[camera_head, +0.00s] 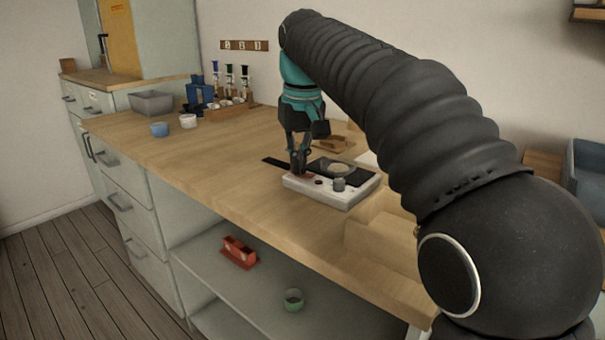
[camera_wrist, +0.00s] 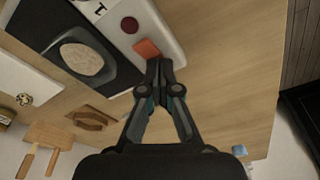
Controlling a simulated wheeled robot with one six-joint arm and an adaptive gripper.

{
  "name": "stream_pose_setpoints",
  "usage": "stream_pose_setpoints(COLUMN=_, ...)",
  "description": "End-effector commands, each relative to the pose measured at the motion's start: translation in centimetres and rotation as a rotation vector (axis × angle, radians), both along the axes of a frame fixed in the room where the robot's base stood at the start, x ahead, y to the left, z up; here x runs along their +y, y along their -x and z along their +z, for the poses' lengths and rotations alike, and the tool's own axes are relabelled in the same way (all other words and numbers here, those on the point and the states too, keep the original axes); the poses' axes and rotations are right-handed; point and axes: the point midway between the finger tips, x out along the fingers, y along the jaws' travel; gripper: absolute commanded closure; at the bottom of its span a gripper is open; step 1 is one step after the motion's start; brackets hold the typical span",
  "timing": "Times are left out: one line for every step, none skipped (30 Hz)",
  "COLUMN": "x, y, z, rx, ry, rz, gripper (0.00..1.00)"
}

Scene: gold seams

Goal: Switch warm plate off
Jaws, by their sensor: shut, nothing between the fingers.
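The warm plate (camera_head: 345,199) is a low white box with a black top, standing on the wooden worktop. On its white front strip are a grey knob (camera_head: 339,184), a dark red round spot (camera_wrist: 130,25) and an orange-red rectangular switch (camera_wrist: 147,49). A pale round piece (camera_wrist: 82,59) lies on the black top. My gripper (camera_head: 298,172) points down over the left end of the strip. In the wrist view its shut, empty fingertips (camera_wrist: 160,68) are right by the switch. I cannot tell whether they touch it or which way it is set.
A wooden tray-like block (camera_head: 380,237) stands right of the plate. A small wooden item (camera_head: 335,144) lies behind it. Bottles in a rack (camera_head: 229,106), a grey bin (camera_head: 151,103) and small cups (camera_head: 188,121) stand farther left. The worktop's left middle is clear.

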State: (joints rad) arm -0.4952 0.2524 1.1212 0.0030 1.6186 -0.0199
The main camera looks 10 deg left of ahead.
Motion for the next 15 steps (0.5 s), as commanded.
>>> stream_pose_setpoints(x=0.0, y=0.0, z=0.0, rx=0.000, ry=0.000, rz=0.000, gripper=1.00)
stream_pose_setpoints(x=0.0, y=0.0, z=0.0, rx=0.000, ry=0.000, rz=0.000, gripper=1.00)
stream_pose_setpoints(x=0.0, y=0.0, z=0.1, rx=0.000, ry=0.000, rz=0.000, gripper=1.00)
stream_pose_setpoints(x=0.0, y=0.0, z=0.1, rx=0.000, ry=0.000, rz=0.000, gripper=1.00)
stream_pose_setpoints(x=0.0, y=0.0, z=0.2, rx=0.000, ry=0.000, rz=0.000, gripper=1.00)
stream_pose_setpoints(x=0.0, y=0.0, z=0.4, rx=0.000, ry=0.000, rz=0.000, gripper=1.00)
stream_pose_setpoints(x=0.0, y=0.0, z=0.6, rx=0.000, ry=0.000, rz=0.000, gripper=1.00)
stream_pose_setpoints(x=0.0, y=0.0, z=0.8, rx=0.000, ry=0.000, rz=0.000, gripper=1.00)
stream_pose_setpoints(x=0.0, y=0.0, z=1.0, rx=0.000, ry=0.000, rz=0.000, gripper=1.00)
stream_pose_setpoints(x=0.0, y=0.0, z=1.3, rx=0.000, ry=0.000, rz=0.000, gripper=1.00)
stream_pose_setpoints(x=0.0, y=0.0, z=1.5, rx=0.000, ry=0.000, rz=0.000, gripper=1.00)
stream_pose_setpoints(x=0.0, y=0.0, z=1.7, rx=0.000, ry=0.000, rz=0.000, gripper=1.00)
stream_pose_setpoints(x=0.0, y=0.0, z=1.9, rx=0.000, ry=0.000, rz=0.000, gripper=1.00)
stream_pose_setpoints(x=0.0, y=0.0, z=2.1, rx=0.000, ry=0.000, rz=0.000, gripper=1.00)
stream_pose_setpoints(x=0.0, y=0.0, z=2.3, rx=-0.001, ry=0.000, rz=0.000, gripper=1.00)
